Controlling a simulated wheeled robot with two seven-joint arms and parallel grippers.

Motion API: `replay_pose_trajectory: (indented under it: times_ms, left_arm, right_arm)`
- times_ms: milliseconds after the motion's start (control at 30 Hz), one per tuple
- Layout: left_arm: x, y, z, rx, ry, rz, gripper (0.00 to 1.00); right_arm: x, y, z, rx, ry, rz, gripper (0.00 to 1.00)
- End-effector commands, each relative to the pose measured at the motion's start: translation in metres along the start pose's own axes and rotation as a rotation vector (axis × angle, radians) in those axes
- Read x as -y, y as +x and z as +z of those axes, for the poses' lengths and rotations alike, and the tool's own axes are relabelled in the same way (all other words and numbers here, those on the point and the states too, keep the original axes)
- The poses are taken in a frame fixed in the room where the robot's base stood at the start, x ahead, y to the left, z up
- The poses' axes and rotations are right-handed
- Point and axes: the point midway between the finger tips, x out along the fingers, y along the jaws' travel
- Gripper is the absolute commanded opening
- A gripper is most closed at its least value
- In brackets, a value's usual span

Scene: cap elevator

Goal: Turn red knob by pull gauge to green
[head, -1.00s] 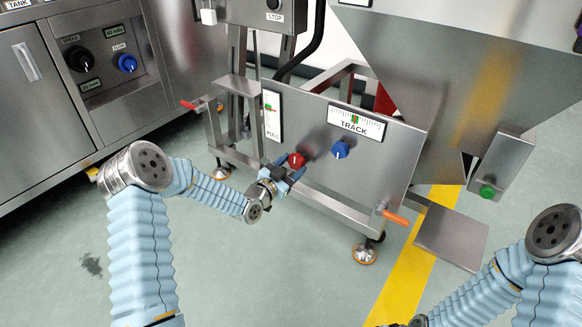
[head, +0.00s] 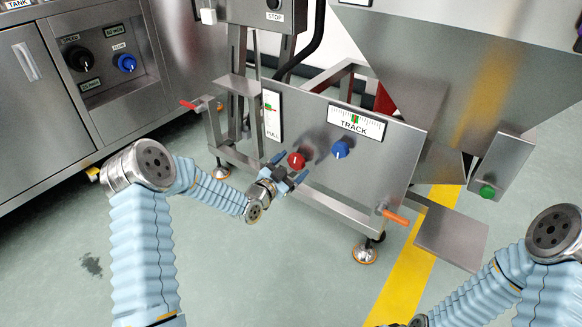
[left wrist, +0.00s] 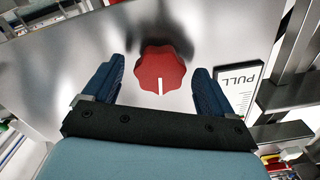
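The red knob (head: 296,160) sits on the steel panel (head: 330,175), just right of and below the PULL gauge (head: 271,115). The gauge's green mark shows near its middle. My left gripper (head: 290,169) is open just in front of the knob, with its fingers apart. In the left wrist view, the red knob (left wrist: 164,70) lies between the two spread fingers (left wrist: 157,82), slightly beyond their tips and untouched, its white line pointing toward the gripper's palm. The PULL gauge (left wrist: 241,84) is partly hidden by a finger there. My right gripper is out of view.
A blue knob (head: 340,149) sits right of the red one under the TRACK gauge (head: 356,122). The floor in front is clear.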

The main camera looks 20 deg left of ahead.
Motion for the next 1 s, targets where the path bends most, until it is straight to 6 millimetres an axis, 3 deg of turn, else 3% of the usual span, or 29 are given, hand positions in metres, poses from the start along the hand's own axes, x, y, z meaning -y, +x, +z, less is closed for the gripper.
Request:
replay_pose_trajectory:
  times_ms: [333,800,1000]
  left_arm:
    - [0.001,-0.010,-0.001,0.000,0.001,-0.001,0.85]
    - [0.001,-0.115,-0.001,0.001,0.000,-0.001,0.85]
    - [0.000,-0.136,0.000,-0.001,0.000,-0.001,0.85]
  right_arm:
    - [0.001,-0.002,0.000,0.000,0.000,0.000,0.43]
    - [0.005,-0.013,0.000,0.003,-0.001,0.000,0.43]
    - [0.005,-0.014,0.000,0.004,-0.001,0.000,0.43]
